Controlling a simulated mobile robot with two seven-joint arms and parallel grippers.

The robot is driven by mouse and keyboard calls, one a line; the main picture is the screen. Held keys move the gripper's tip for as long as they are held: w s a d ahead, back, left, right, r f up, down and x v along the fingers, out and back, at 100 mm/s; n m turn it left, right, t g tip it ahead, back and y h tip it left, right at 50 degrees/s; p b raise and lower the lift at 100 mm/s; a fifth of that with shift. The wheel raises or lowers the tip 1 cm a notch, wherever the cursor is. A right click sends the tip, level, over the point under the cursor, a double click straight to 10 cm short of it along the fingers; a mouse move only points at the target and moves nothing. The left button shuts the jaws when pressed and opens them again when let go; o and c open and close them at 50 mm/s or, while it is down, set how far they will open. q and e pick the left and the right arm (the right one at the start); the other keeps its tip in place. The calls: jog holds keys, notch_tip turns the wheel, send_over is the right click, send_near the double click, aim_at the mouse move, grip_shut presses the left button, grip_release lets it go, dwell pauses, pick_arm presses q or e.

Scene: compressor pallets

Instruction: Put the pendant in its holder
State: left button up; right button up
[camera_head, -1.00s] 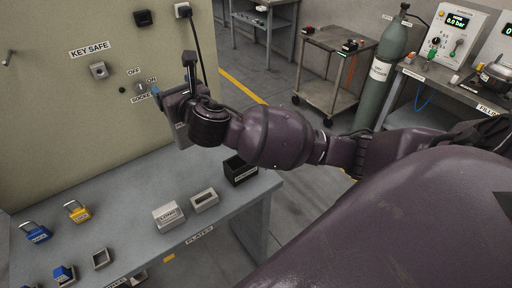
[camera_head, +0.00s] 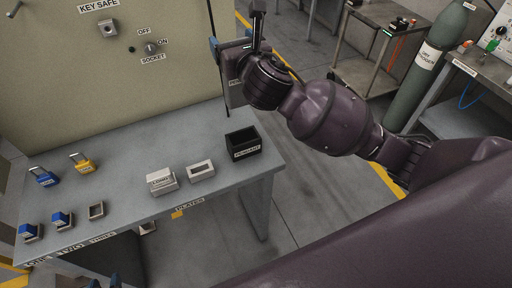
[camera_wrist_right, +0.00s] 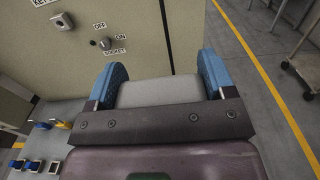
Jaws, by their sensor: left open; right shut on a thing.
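The pendant (camera_head: 234,93) is a grey box with a partly covered label, hanging upright in my right gripper (camera_head: 232,48). In the right wrist view, the blue fingers of this gripper stand on both sides of the pendant's grey top (camera_wrist_right: 160,92). The holder, apparently the black open-topped box (camera_head: 242,144) with a white label, stands at the table's right end. The pendant is above and behind it in the picture, apart from it; the holder looks empty. My left gripper (camera_head: 102,282) shows only as two blue fingertips at the bottom edge, apart and empty.
The grey table (camera_head: 120,150) carries two white-grey blocks (camera_head: 162,181) left of the holder, padlocks (camera_head: 84,163) and small blocks further left. The beige cabinet wall (camera_head: 60,70) rises behind. A trolley (camera_head: 370,50) and a gas cylinder (camera_head: 430,70) stand beyond my right arm.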

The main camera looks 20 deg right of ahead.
aim_at(238, 98)
jog(key=shift+s+d+r, duration=0.1)
jog(key=shift+d, duration=0.1)
notch_tip(238, 98, down, 16)
jog(key=b, duration=0.2)
jog(key=shift+r+b, duration=0.15)
jog(key=shift+b, duration=0.2)
notch_tip(238, 98, down, 4)
jog(key=shift+a+f+b, duration=0.1)
jog(key=shift+f+b, duration=0.05)
jog(key=shift+b, duration=0.45)
jog(key=shift+f, duration=0.15)
